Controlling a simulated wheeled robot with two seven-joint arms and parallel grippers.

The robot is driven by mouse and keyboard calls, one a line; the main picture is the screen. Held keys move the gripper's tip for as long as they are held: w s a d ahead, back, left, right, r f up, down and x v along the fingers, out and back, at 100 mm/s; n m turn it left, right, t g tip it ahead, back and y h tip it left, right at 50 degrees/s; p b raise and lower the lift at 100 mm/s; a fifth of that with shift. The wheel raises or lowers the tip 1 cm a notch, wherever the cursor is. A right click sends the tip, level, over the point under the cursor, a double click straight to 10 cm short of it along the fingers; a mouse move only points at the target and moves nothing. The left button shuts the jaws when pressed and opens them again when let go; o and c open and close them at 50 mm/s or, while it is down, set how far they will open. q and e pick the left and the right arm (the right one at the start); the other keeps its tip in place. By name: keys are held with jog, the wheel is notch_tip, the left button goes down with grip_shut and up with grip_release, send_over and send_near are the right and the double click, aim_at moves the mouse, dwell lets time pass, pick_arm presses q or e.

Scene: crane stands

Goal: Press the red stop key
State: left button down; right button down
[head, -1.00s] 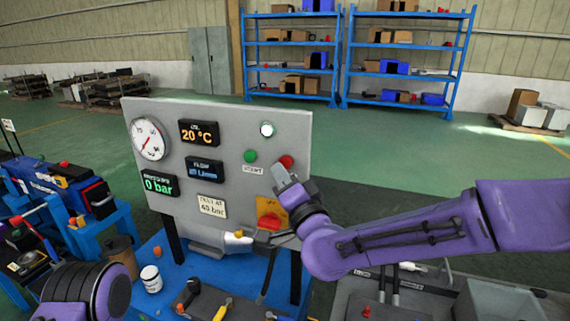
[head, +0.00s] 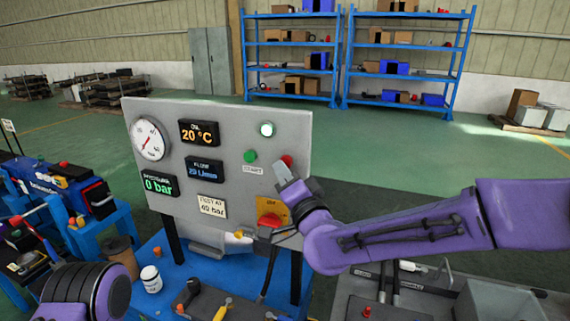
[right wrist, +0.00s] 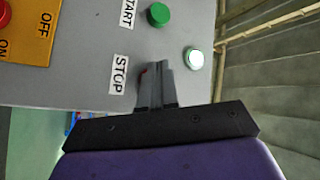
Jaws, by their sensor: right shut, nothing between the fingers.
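The red stop key (head: 287,160) is on the right part of the grey panel (head: 230,125), partly covered by my right fingertips in the head view. In the right wrist view only a thin red sliver of the stop key (right wrist: 143,73) shows beside the fingers, next to the STOP label (right wrist: 119,74). My right gripper (head: 281,172) is shut and empty, its fingertips at or just in front of the key; I cannot tell if they touch it. It also shows in the right wrist view (right wrist: 155,72). My left gripper is out of view.
The green start key (head: 250,156) is left of the stop key, with a lit white lamp (head: 267,129) above. A red rotary switch on a yellow plate (head: 270,211) sits below, near my right wrist. A blue bench (head: 235,274) stands under the panel.

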jog(key=shift+w+d, duration=0.2)
jog(key=shift+w, duration=0.15)
dwell(0.4)
jog(key=shift+s+a, duration=0.4)
jog(key=shift+s, duration=0.45)
jog(key=s, duration=0.1)
jog(key=s+a, duration=0.1)
jog(key=s, duration=0.1)
jog(key=s+a+b, duration=0.1)
jog(key=shift+s, duration=0.3)
dwell(0.5)
